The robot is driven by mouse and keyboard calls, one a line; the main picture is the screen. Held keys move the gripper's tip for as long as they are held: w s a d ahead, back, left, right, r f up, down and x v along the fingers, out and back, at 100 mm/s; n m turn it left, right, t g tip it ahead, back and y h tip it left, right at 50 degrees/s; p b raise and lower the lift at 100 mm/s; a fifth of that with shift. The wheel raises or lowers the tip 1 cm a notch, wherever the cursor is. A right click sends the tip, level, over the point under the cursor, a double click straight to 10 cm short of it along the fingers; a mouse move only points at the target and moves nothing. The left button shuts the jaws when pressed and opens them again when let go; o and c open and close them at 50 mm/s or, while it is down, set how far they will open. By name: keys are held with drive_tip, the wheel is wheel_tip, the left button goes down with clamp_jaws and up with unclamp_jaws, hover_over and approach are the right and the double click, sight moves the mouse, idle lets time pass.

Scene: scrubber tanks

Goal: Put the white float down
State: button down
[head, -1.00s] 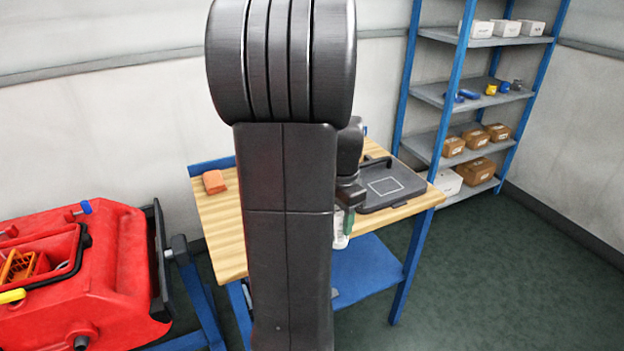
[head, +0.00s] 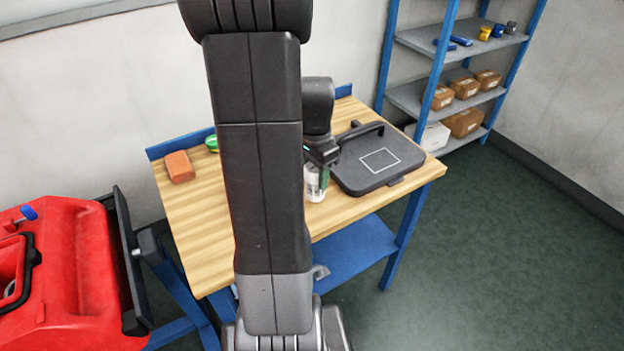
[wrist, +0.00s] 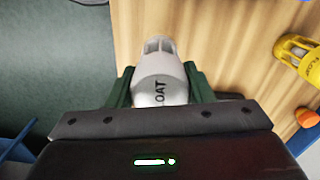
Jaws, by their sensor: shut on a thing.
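The white float (wrist: 160,70) is a pale cylinder with dark lettering ending in "OAT" and a slotted, cage-like end. My gripper (wrist: 158,88) is shut on it, with one green finger on each side. In the head view the white float (head: 316,190) hangs below my gripper (head: 317,172) over the wooden bench top (head: 205,235), just left of the black lid. I cannot tell whether its lower end touches the wood. My arm hides the middle of the bench.
The black lid (head: 395,172) with a handle lies on the bench's right. An orange block (head: 179,166) and a green item (head: 211,143) are at the back left. The wrist view shows a yellow float (wrist: 300,58). A red machine (head: 70,270) stands left of the bench.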

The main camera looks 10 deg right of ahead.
sight(315, 186)
drive_tip(key=shift+f, duration=2.1)
drive_tip(key=shift+f, duration=0.2)
drive_tip(key=c, duration=0.7)
unclamp_jaws()
wheel_tip(315, 186, up, 12)
drive_tip(key=shift+r, duration=0.25)
drive_tip(key=shift+o, duration=0.5)
